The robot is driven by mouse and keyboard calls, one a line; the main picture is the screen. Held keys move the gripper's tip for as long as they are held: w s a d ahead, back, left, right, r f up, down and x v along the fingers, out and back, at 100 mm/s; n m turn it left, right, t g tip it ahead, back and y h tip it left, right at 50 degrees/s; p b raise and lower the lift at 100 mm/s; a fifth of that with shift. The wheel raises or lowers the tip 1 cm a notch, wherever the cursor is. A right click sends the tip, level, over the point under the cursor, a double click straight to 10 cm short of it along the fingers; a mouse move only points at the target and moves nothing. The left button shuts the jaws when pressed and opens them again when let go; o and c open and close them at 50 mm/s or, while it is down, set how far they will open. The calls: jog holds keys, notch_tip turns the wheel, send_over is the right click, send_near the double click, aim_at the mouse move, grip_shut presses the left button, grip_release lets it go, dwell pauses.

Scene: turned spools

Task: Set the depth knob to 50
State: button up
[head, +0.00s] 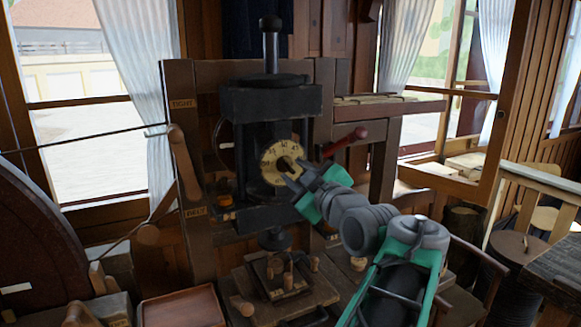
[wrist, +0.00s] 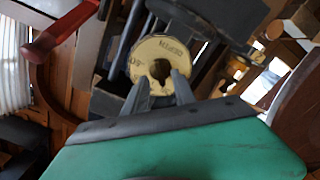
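The depth dial (head: 272,170) is a round, cream-yellow plate with dark markings on the front of the black machine body. Its dark knob sits at the centre, and its setting is too small to read. In the wrist view the dial (wrist: 146,53) faces me, with the dark knob (wrist: 158,70) in its middle. My gripper (head: 293,173) reaches in from the lower right, close in front of the dial. In the wrist view my gripper (wrist: 160,80) is open, its fingertips apart over the dial's lower part, either side of the knob's lower end. I cannot tell whether they touch it.
A red-handled lever (head: 345,140) sticks out right of the dial. A wooden lever (head: 184,163) stands at the left between two small label plates. Below are a small wooden block with pegs (head: 285,275) and a reddish tray (head: 183,306). A large dark wheel (head: 35,230) is at far left.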

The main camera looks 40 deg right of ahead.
aim_at(287, 166)
jog(key=x, duration=0.2)
jog(key=shift+w+d, duration=0.1)
jog(key=shift+w, duration=0.25)
grip_shut()
jog(key=shift+f, duration=0.15)
